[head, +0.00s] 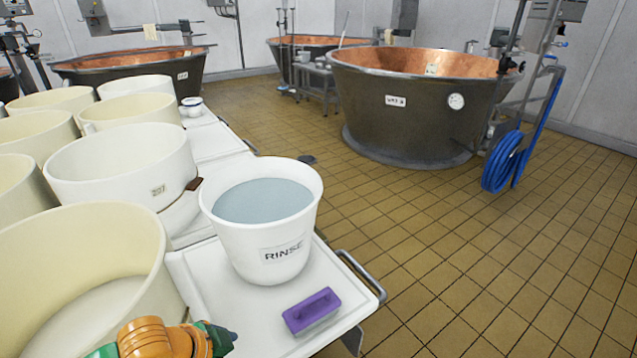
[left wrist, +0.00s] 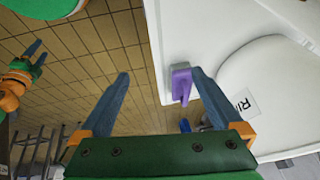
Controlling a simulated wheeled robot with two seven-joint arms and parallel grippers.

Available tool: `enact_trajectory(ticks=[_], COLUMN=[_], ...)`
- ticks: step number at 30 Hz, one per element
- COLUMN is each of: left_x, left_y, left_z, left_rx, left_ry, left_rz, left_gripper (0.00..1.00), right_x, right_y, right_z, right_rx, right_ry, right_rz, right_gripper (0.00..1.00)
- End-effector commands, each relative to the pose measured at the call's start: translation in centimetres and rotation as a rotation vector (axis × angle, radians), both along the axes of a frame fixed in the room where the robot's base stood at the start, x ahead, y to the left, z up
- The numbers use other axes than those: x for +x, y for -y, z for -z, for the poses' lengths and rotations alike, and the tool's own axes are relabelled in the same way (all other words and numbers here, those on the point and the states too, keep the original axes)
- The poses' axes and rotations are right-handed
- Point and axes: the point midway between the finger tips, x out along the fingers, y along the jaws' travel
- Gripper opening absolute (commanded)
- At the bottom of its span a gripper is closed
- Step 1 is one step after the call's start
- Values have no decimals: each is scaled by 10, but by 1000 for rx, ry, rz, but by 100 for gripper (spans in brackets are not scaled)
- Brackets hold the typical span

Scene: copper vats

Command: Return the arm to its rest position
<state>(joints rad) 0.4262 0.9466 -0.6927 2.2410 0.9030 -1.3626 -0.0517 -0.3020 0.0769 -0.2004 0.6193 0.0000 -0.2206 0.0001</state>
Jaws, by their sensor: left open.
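My left gripper (left wrist: 161,73) is open, its two blue-grey fingers spread wide in the left wrist view, with nothing between the tips. A purple brush (head: 312,311) lies on the white table beside the rinse bucket; it also shows in the left wrist view (left wrist: 181,83), beside one finger and apparently beyond it. In the head view, an orange and green part of my left arm (head: 155,338) shows at the bottom edge; the fingers are mostly out of frame. My right gripper (left wrist: 42,67) shows small at the left of the left wrist view, over the floor, fingers apart.
A white bucket marked RINSE (head: 275,240) holds water on the white table (head: 206,284). Several cream tubs (head: 120,160) crowd the left. A metal rail (head: 362,277) edges the table. Copper vats (head: 415,110) and a blue hose (head: 503,163) stand farther off. The tiled floor at right is clear.

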Motion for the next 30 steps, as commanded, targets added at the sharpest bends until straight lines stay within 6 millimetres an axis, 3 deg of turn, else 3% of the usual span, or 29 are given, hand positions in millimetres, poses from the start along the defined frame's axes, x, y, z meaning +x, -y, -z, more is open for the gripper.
enact_trajectory(ticks=[10, 17, 23, 29, 30], left_x=[-14, -32, -60, -118, -114], left_y=[32, 42, 22, -24, -24], left_z=[15, 29, 48, 75, 88], left_rx=[-80, -146, -143, -34, -25], left_ry=[19, 10, -46, -164, -169], left_rz=[-54, -230, -495, -830, -827], left_gripper=[100, 100, 100, 100, 100], right_x=[3, 3, 2, 2, 2], right_y=[4, 4, 4, 2, 1], right_z=[0, 0, 0, 0, 0], right_rx=[-5, -6, -6, -3, -2], right_ry=[5, 5, 4, 4, 5], right_rz=[-2, -1, -1, -1, 0], right_gripper=[57, 57, 57, 57, 57])
